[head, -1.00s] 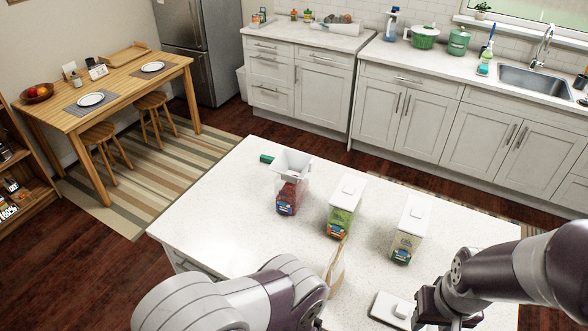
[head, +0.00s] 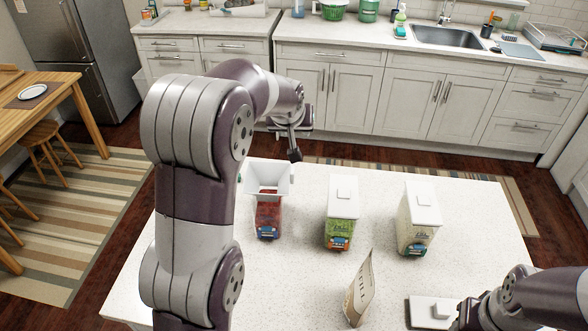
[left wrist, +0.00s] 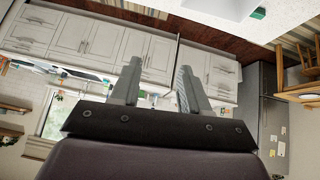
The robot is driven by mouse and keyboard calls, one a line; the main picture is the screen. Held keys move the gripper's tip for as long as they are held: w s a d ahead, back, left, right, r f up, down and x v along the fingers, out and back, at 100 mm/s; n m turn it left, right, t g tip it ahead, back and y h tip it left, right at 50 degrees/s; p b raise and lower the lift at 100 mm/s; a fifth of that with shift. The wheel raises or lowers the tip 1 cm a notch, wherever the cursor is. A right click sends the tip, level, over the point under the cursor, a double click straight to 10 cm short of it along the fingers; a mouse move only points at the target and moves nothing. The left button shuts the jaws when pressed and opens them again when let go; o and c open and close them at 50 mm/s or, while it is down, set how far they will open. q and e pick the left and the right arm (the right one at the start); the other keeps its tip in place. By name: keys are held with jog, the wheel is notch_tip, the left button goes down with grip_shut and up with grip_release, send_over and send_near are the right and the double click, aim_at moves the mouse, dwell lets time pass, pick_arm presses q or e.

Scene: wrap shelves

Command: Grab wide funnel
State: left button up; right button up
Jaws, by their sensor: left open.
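The white wide funnel (head: 268,178) sits in the top of a clear container with red contents (head: 268,218), at the left of the island. My left gripper (head: 293,142) is above and just beyond the funnel in the head view, apart from it. Its fingers are open and empty in the left wrist view (left wrist: 158,88). A pale shape at the top of that view, probably the funnel (left wrist: 222,8), is cut off by the frame edge. My right gripper (head: 466,314) is low at the right, beside a white lid (head: 432,308); its jaws are not clear.
A green-labelled container (head: 340,222) and a cream one (head: 417,222), both with white lids, stand right of the funnel. A paper bag (head: 360,290) stands at the front of the island (head: 300,270). Counters with a sink (head: 447,37) run behind.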

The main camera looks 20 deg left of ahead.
pick_arm(q)
notch_tip(320, 180, down, 2)
jog(key=s+g, duration=0.2)
jog(key=s, duration=0.1)
jog(key=g+p, duration=0.1)
jog(key=p, duration=0.1)
send_near(292, 171)
jog(key=f, duration=0.3)
jog(key=w+a+f, duration=0.1)
jog(key=w+f+p, duration=0.1)
jog(key=shift+a+f, duration=0.25)
jog(key=shift+a, duration=0.1)
jog(key=f+p, duration=0.1)
jog(key=w+f, duration=0.1)
jog(key=w+f+p, duration=0.1)
jog(key=f, duration=0.1)
jog(key=shift+d+p, duration=0.3)
jog(key=shift+w+a+f, duration=0.15)
jog(key=shift+a, duration=0.1)
grip_shut()
jog(key=shift+d, duration=0.15)
pick_arm(e)
jog(key=r, duration=0.2)
jog(key=d+r, duration=0.1)
jog(key=r, duration=0.2)
jog(key=shift+s+r, duration=0.1)
jog(key=shift+r, duration=0.05)
